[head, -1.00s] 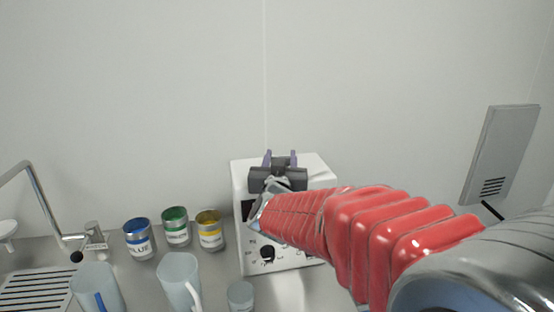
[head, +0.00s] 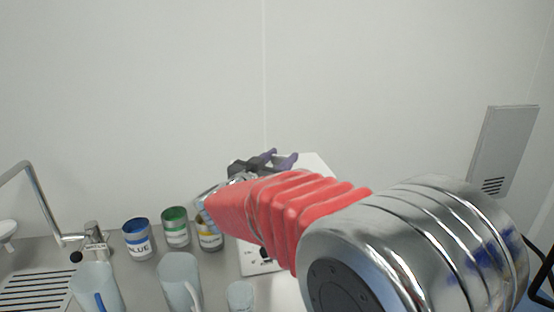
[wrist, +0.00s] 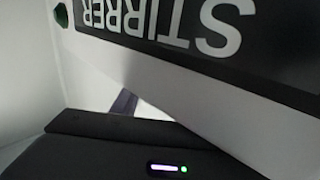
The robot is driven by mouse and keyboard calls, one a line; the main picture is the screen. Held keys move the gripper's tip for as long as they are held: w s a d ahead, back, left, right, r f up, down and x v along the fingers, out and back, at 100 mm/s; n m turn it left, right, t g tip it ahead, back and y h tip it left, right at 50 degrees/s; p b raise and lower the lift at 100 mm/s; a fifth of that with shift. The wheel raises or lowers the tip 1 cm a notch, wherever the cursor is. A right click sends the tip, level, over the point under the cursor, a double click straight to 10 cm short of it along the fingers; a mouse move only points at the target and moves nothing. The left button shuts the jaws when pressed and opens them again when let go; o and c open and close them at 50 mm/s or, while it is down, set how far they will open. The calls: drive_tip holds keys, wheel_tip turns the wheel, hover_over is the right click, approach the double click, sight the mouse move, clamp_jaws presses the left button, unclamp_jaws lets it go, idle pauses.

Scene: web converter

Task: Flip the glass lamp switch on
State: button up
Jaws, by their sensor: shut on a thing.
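I cannot make out the glass lamp switch in either view. My gripper (head: 281,156) is above the top of a white machine (head: 318,170) in the head view, with its two purple fingers pointing up and away. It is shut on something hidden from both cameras. In the wrist view the machine (wrist: 200,85) is close and upside down, with a black panel (wrist: 290,70) lettered "STIRRER". One purple finger (wrist: 124,103) shows between the machine and my dark gripper body. My red-sleeved arm covers much of the machine's front.
Blue (head: 139,240), green (head: 175,228) and yellow (head: 209,236) cans stand left of the machine. Two pale jugs (head: 98,290) (head: 180,283) and a small jar (head: 240,297) stand in front. A tap (head: 92,240) is at left. A grey vented panel (head: 503,145) is on the right wall.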

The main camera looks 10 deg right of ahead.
drive_tip(key=shift+m+g+h, duration=0.4)
drive_tip(key=shift+h, duration=0.1)
drive_tip(key=o, duration=1.1)
drive_tip(key=shift+c, duration=0.2)
drive_tip(key=v, duration=1.4)
drive_tip(key=shift+w, duration=0.1)
